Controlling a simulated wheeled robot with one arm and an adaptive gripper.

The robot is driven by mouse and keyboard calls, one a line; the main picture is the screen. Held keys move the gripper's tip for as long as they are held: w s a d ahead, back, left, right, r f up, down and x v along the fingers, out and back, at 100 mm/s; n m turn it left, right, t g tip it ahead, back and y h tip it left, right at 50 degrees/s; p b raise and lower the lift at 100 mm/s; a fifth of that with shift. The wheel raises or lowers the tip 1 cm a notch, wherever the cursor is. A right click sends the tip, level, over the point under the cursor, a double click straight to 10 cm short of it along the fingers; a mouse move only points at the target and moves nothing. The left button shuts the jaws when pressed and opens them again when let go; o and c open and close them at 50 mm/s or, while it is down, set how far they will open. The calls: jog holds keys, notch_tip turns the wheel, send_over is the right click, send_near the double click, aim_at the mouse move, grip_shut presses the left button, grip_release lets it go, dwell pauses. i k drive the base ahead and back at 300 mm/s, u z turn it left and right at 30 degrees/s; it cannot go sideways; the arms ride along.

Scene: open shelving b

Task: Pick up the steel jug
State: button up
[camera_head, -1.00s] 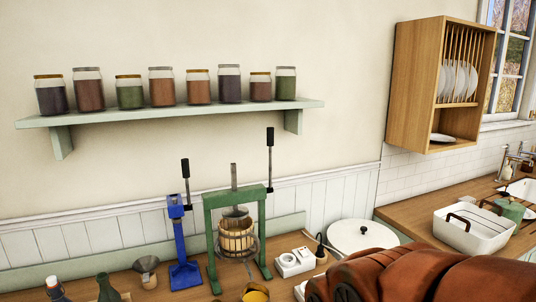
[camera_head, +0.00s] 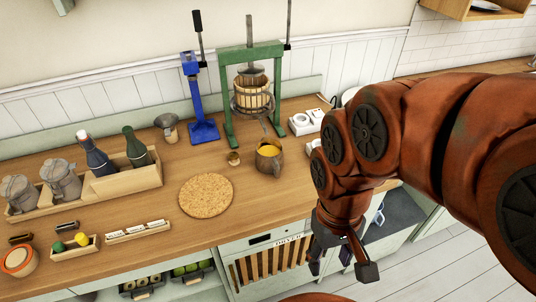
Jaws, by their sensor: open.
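A metal jug (camera_head: 268,158) with a handle and yellow contents stands upright on the wooden counter, just in front of the green press; it looks like the steel jug, though its metal is brownish here. Two grey lidded vessels (camera_head: 62,180) stand in a wooden tray at the left. My gripper (camera_head: 340,262) hangs at the lower right, in front of the counter's edge, below and right of the jug and apart from it. Its fingers are spread and nothing shows between them. My arm covers the counter to the right of the jug.
The green press (camera_head: 226,100) and a blue tool (camera_head: 203,130) stand behind the jug. Bare counter shows in front of the jug.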

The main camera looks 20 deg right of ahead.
aim_at(269, 151)
jog(key=u, duration=0.35)
jog(key=k, duration=1.05)
jog(key=u, duration=1.15)
jog(key=i, duration=1.05)
jog(key=z, duration=0.7)
